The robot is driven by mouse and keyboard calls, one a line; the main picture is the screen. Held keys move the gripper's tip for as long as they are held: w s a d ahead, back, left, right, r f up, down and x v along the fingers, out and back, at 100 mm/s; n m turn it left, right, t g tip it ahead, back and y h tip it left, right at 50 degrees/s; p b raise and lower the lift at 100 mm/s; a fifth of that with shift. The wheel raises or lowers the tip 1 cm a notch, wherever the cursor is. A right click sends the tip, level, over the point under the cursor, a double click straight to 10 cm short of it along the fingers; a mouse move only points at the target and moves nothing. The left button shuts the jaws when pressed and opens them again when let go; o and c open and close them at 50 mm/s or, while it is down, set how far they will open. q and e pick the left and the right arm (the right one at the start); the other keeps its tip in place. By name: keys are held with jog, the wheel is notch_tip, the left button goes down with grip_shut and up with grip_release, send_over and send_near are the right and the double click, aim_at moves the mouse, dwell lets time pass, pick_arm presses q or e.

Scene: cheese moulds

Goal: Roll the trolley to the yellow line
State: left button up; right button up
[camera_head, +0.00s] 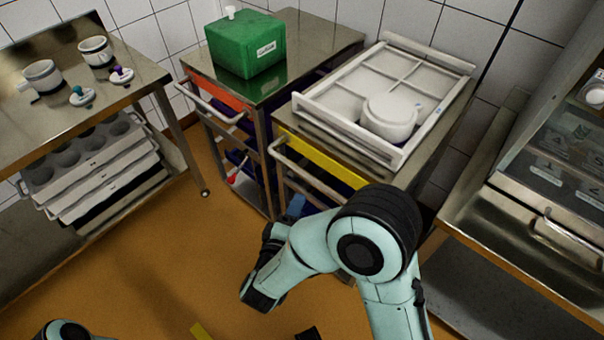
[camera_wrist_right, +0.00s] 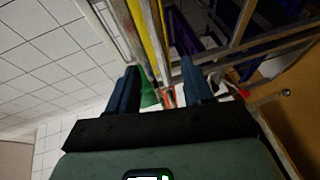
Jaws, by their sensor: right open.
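A steel trolley with a yellow front panel (camera_head: 330,166) stands at centre right, with a metal push handle (camera_head: 310,171) along its front. A second trolley with an orange-red panel (camera_head: 217,86) stands close on its left. A short piece of yellow line (camera_head: 201,331) shows on the floor at the bottom edge. My right gripper (camera_head: 297,207) is low in front of the yellow-panel trolley, partly hidden by my wrist. In the right wrist view its two blue fingers (camera_wrist_right: 160,88) are apart, with trolley metalwork and the yellow panel beyond them. My left gripper is out of frame.
A white divided tray (camera_head: 345,85) with a round white mould (camera_head: 389,116) lies on the yellow-panel trolley. A green box (camera_head: 245,42) stands on the other trolley. A steel table (camera_head: 125,88) is at left, a steel bench (camera_head: 500,237) at right. The orange floor (camera_head: 150,240) is open at front left.

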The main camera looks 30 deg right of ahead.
aim_at(312, 176)
jog(key=b+x, duration=0.2)
jog(key=x, duration=1.1)
jog(key=shift+d+r, duration=0.1)
jog(key=shift+d, duration=0.15)
grip_shut()
